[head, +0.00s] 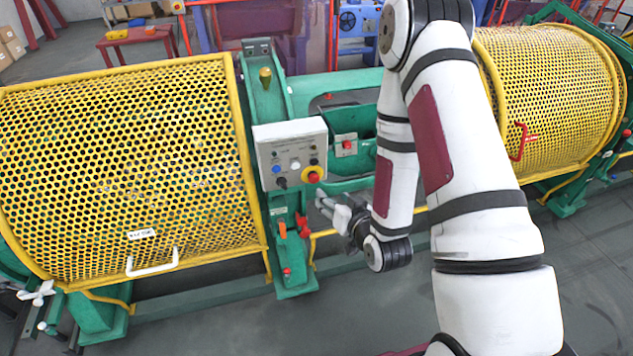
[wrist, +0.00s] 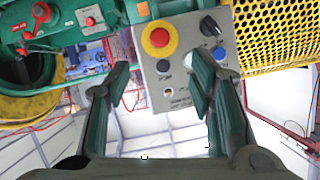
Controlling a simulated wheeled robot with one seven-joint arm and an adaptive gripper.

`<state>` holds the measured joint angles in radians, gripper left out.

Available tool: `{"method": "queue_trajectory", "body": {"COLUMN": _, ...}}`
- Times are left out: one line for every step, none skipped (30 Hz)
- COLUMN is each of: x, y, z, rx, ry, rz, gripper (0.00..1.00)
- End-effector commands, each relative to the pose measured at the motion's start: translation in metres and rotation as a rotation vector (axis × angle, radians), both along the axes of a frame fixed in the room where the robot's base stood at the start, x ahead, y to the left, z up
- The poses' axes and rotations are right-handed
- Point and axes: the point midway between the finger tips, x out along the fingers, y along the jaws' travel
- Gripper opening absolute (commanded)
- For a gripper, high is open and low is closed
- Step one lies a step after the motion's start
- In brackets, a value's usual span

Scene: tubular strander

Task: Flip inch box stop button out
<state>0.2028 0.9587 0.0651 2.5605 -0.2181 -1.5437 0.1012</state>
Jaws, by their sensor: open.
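A light grey control box (head: 291,150), which I take as the inch box, is fixed on a green machine post. Its red mushroom stop button (head: 313,176) sits on a yellow ring at the box's lower right. In the wrist view the box (wrist: 182,78) appears upside down, with the red button (wrist: 160,37) near its upper left. Whether the button is pressed in or out cannot be told. My gripper (head: 326,205) is open and empty, below and right of the box in the head view. In the wrist view its fingers flank part of the box; no contact with the button shows.
A smaller grey box with a red button (head: 347,144) is right of the control box; it also shows in the wrist view (wrist: 90,20). Yellow mesh guards (head: 130,160) stand on both sides. Grey floor lies in front.

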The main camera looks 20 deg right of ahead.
Motion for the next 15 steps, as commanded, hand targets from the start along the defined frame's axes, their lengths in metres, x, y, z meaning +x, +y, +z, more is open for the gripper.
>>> {"method": "queue_trajectory", "body": {"x": 0.006, "y": 0.000, "z": -0.003, "rx": 0.000, "ry": -0.001, "rz": 0.000, "gripper": 0.49}}
{"method": "queue_trajectory", "body": {"x": 0.009, "y": 0.001, "z": -0.004, "rx": -0.001, "ry": -0.001, "rz": 0.000, "gripper": 0.49}}
{"method": "queue_trajectory", "body": {"x": 0.014, "y": 0.001, "z": -0.007, "rx": -0.001, "ry": -0.001, "rz": 0.000, "gripper": 0.49}}
{"method": "queue_trajectory", "body": {"x": 0.018, "y": 0.001, "z": -0.008, "rx": -0.001, "ry": 0.000, "rz": 0.000, "gripper": 0.49}}
{"method": "queue_trajectory", "body": {"x": 0.022, "y": 0.002, "z": -0.010, "rx": -0.001, "ry": 0.000, "rz": 0.000, "gripper": 0.49}}
{"method": "queue_trajectory", "body": {"x": 0.028, "y": 0.002, "z": -0.013, "rx": -0.001, "ry": -0.001, "rz": 0.000, "gripper": 0.49}}
{"method": "queue_trajectory", "body": {"x": 0.033, "y": 0.002, "z": -0.015, "rx": -0.002, "ry": -0.002, "rz": 0.000, "gripper": 0.49}}
{"method": "queue_trajectory", "body": {"x": 0.038, "y": 0.003, "z": -0.016, "rx": -0.002, "ry": -0.002, "rz": 0.000, "gripper": 0.49}}
{"method": "queue_trajectory", "body": {"x": 0.044, "y": 0.003, "z": -0.019, "rx": -0.002, "ry": -0.002, "rz": 0.000, "gripper": 0.49}}
{"method": "queue_trajectory", "body": {"x": 0.048, "y": 0.004, "z": -0.021, "rx": -0.002, "ry": -0.001, "rz": 0.001, "gripper": 0.49}}
{"method": "queue_trajectory", "body": {"x": 0.052, "y": 0.004, "z": -0.023, "rx": -0.002, "ry": -0.001, "rz": 0.001, "gripper": 0.49}}
{"method": "queue_trajectory", "body": {"x": 0.057, "y": 0.005, "z": -0.024, "rx": -0.001, "ry": -0.002, "rz": 0.001, "gripper": 0.49}}
{"method": "queue_trajectory", "body": {"x": 0.062, "y": 0.006, "z": -0.025, "rx": -0.002, "ry": -0.002, "rz": 0.002, "gripper": 0.49}}
{"method": "queue_trajectory", "body": {"x": 0.066, "y": 0.006, "z": -0.027, "rx": -0.001, "ry": -0.002, "rz": 0.002, "gripper": 0.49}}
{"method": "queue_trajectory", "body": {"x": 0.073, "y": 0.007, "z": -0.029, "rx": -0.001, "ry": -0.003, "rz": 0.002, "gripper": 0.49}}
